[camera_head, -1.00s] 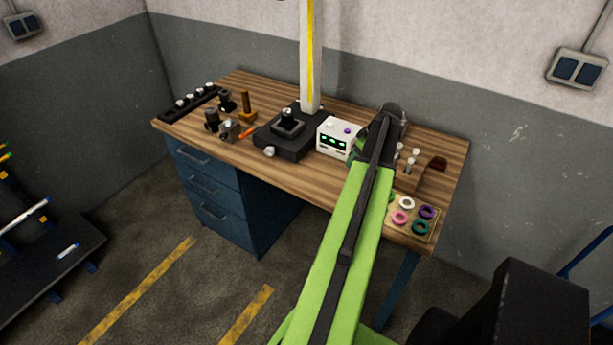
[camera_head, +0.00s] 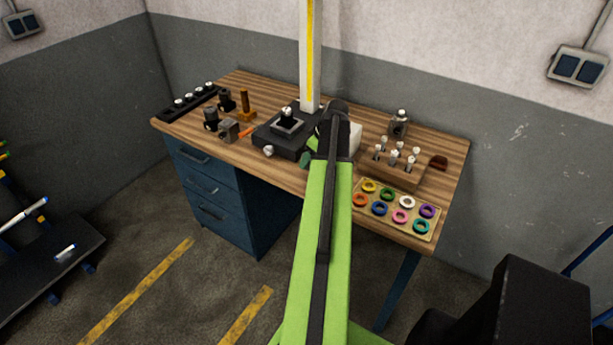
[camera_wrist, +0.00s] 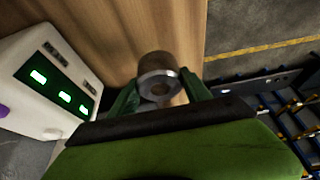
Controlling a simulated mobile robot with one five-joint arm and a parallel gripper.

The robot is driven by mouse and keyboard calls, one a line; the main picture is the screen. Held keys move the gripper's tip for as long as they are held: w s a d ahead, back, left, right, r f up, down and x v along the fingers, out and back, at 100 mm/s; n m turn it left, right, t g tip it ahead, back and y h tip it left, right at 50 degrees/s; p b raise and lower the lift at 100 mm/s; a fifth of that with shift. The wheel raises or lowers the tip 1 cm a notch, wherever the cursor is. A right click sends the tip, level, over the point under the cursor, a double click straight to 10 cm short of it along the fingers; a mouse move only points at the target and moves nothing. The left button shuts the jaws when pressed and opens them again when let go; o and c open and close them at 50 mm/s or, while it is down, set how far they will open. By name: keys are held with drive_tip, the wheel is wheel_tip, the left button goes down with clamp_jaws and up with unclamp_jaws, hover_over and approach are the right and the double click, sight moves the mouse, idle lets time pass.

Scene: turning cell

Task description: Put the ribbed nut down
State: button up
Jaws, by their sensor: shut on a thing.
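My gripper (camera_wrist: 160,95) is shut on a grey metal ring-shaped nut (camera_wrist: 158,68) with a round hole, which shows between the two green fingers in the wrist view. Ribs on it are hard to make out. Wood tabletop shows behind the nut; I cannot tell how high the nut is above it. The nut is not clear there.
A white box with green displays (camera_wrist: 50,80) stands close left of the gripper in the wrist view. A black measuring stand (camera_head: 280,137) is left of my arm. A tray of coloured rings (camera_head: 392,222) and a wooden block with pins (camera_head: 405,176) are to the right.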

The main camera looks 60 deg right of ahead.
sight(304, 172)
drive_tip(key=shift+w+a+f, duration=0.2)
drive_tip(key=shift+w, duration=0.1)
wheel_tip(304, 172, down, 4)
drive_tip(key=b, duration=0.4)
drive_tip(key=shift+f, duration=0.2)
drive_tip(key=shift+r, duration=0.25)
drive_tip(key=shift+f, duration=0.2)
drive_tip(key=o, duration=1.5)
